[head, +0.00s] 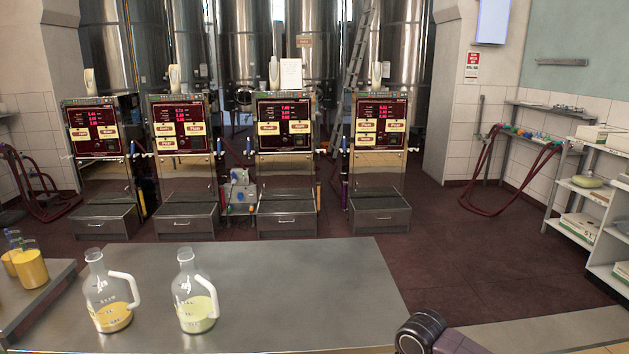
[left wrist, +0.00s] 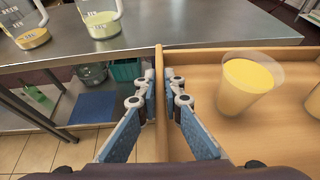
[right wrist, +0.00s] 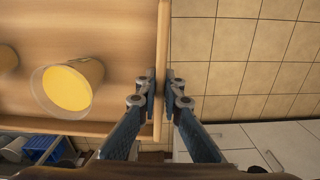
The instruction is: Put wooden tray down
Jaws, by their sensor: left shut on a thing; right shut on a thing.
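The wooden tray (left wrist: 225,135) shows in the left wrist view and in the right wrist view (right wrist: 105,25); it is out of sight in the head view. My left gripper (left wrist: 164,92) is shut on one side wall of the tray. My right gripper (right wrist: 161,92) is shut on the opposite wall. A cup of yellow liquid (left wrist: 248,82) stands in the tray, with another partly cut off at the picture's right edge (left wrist: 314,104). The tray is beside the metal table (head: 300,290), its far edge overlapping the table edge in the left wrist view. Its height above the tabletop cannot be told.
Two handled jugs, one with orange liquid (head: 111,300) and one with pale yellow (head: 195,298), stand on the table's left part. The table's middle and right are clear. Several pump machines (head: 285,150) stand behind. Shelves (head: 590,215) are at the right.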

